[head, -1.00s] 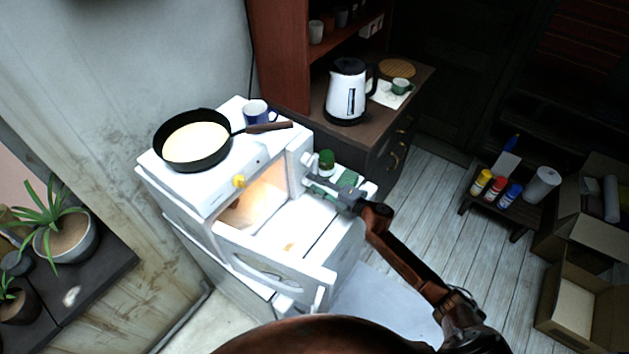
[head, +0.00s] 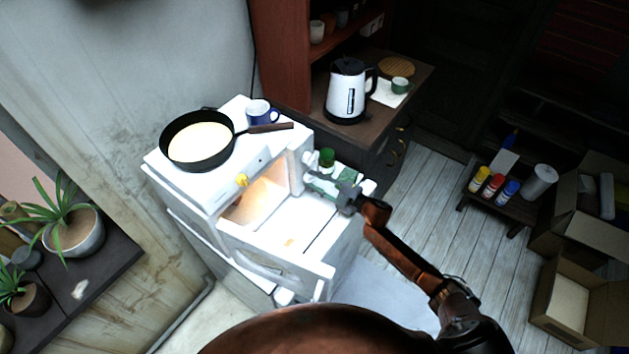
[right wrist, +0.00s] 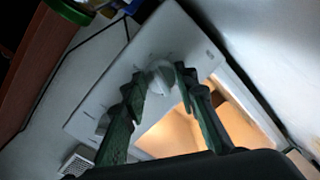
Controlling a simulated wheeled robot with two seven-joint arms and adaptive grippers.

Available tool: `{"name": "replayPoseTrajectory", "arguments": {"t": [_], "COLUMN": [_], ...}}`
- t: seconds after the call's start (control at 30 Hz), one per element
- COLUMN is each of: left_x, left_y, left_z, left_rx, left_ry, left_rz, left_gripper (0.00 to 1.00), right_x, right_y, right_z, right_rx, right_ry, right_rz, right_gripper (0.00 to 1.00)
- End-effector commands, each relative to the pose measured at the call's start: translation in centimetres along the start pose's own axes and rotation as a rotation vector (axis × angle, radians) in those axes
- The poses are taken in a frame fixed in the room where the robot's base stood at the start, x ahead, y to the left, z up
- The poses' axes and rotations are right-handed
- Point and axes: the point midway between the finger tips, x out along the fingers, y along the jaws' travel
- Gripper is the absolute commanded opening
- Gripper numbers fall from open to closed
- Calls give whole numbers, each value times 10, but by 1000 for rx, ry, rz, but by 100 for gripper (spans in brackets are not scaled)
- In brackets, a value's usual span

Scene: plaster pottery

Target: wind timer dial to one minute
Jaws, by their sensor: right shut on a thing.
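The timer dial (right wrist: 160,80) is a pale round knob on a white panel, seen in the right wrist view between my fingertips. My right gripper (right wrist: 160,74) is shut on the dial, one green-grey finger on each side. In the head view my right gripper (head: 312,180) reaches in from the right to the side panel (head: 299,165) of the white oven (head: 213,184). The dial is hidden there behind the fingers, and its setting cannot be read. My left gripper is not in view.
The oven door (head: 275,252) hangs open with a lit inside (head: 258,202). A pan (head: 200,142) and a blue mug (head: 262,112) stand on top. A green-lidded jar (head: 327,158) stands close behind my gripper. A kettle (head: 347,92) is on the cabinet behind.

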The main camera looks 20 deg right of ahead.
Motion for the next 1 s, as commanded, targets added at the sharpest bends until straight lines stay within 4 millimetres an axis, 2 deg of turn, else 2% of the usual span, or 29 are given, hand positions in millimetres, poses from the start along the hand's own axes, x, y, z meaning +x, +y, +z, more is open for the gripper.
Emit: {"name": "replayPoseTrajectory", "arguments": {"t": [0.27, 0.3, 0.53, 0.83, 1.0], "left_x": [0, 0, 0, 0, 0], "left_y": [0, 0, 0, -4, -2], "left_z": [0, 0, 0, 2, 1], "left_rx": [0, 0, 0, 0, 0], "left_ry": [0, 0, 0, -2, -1], "left_rz": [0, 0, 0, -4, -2], "left_gripper": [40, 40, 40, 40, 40], "right_x": [0, 0, 0, -2, -23], "right_y": [-1, -1, 0, 0, -1], "right_z": [1, 1, 0, 0, 1], "right_rx": [0, 0, -1, -1, -2], "right_ry": [-1, -1, -1, -1, -2], "right_rz": [-1, -1, -1, 0, -2], "right_gripper": [3, 30, 45, 45, 45]}}
